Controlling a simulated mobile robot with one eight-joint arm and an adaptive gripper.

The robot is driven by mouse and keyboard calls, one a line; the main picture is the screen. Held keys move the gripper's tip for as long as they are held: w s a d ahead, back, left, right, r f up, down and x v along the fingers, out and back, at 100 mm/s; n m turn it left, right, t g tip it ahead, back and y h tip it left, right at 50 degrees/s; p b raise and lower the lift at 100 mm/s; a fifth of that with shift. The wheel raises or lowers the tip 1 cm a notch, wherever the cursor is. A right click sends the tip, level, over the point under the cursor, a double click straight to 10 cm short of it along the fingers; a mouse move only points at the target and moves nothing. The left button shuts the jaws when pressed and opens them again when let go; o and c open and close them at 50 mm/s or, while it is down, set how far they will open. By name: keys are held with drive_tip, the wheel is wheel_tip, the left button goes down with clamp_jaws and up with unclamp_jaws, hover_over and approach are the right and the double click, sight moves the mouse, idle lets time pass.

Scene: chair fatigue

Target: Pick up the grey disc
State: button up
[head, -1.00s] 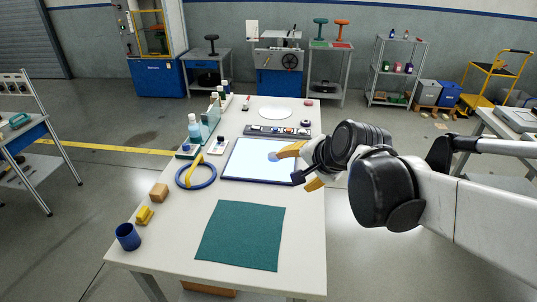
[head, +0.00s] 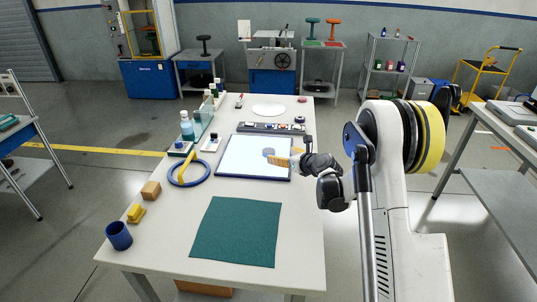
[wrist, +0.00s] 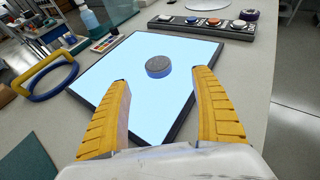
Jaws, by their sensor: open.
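The grey disc (wrist: 158,67) lies flat on the bright light panel (wrist: 120,80), near its middle in the wrist view. In the head view the disc (head: 268,152) shows just left of my fingertips, and the panel (head: 235,165) is on the table. My gripper (wrist: 160,80) is open, with its two yellow fingers apart and nothing between their pads. The disc lies ahead of the fingers, between their lines, and appears untouched. In the head view my gripper (head: 285,162) reaches in from the right over the panel's right part.
A strip with several round pieces (head: 270,128) lies behind the panel. A blue ring with a yellow band (head: 189,173) lies to the left, near bottles (head: 187,127). A green mat (head: 236,232) covers the near table. A blue cup (head: 118,235) stands at the near left.

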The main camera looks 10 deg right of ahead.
sight(269, 151)
drive_tip(key=b+x, duration=0.2)
drive_tip(key=x, duration=0.3)
drive_tip(key=b+x, duration=0.2)
drive_tip(key=x, duration=0.3)
drive_tip(key=shift+a, duration=0.25)
drive_tip(key=shift+r, duration=0.1)
drive_tip(key=c, duration=1.4)
